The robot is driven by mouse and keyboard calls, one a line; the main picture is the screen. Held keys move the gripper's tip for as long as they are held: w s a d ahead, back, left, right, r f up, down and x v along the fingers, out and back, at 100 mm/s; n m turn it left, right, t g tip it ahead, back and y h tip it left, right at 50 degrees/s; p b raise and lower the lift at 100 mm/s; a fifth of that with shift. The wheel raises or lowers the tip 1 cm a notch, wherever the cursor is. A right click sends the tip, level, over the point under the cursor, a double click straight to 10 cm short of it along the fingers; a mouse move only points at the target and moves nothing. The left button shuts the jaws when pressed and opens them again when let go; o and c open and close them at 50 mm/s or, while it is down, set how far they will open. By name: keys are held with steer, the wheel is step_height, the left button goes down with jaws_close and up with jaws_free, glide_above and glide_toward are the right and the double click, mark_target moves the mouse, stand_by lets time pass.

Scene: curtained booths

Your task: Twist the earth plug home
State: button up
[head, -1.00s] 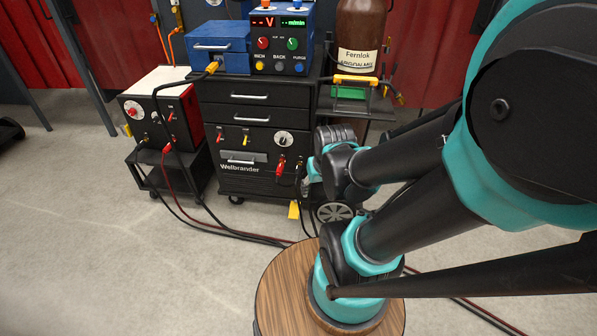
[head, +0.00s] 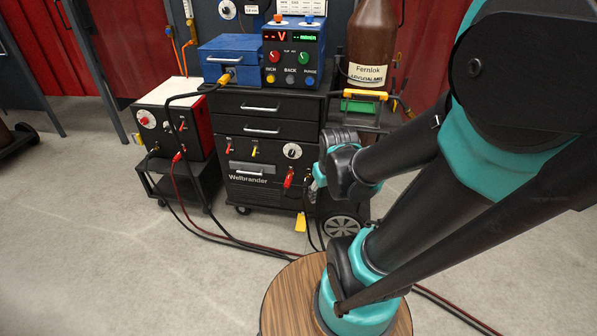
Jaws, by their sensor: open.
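The black welding machine marked Welbrander (head: 262,200) stands in the middle, with sockets on its front. A red plug (head: 288,178) sits low on that front. Just right of it a dark plug (head: 307,177) shows, with a black cable running down and a yellow tag (head: 300,222) hanging below. I cannot tell whether this is the earth plug or how it is turned. My gripper (head: 317,175) is at the machine's lower right, close beside the dark plug. It is open, but small and partly hidden by my wrist; contact with the plug cannot be told.
A brown gas bottle (head: 371,40) stands on a rack at the right. Cables (head: 222,238) run across the floor. The grey floor at front left is clear.

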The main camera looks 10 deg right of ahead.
steer(key=w+n+h, duration=0.1)
steer(key=w+n, duration=0.6)
steer(key=w, duration=0.4)
steer(key=n+g+h, duration=0.1)
steer(key=n+h, duration=0.2)
steer(key=n, duration=2)
glide_above(305, 182)
steer(key=s+a, duration=0.5)
steer(key=a, duration=0.2)
step_height(305, 182, down, 21)
steer(key=x, duration=1.1)
steer(key=d+x, duration=0.1)
steer(key=x, duration=0.5)
steer(key=shift+w+r, duration=0.1)
steer(key=shift+r, duration=0.15)
jaws_close()
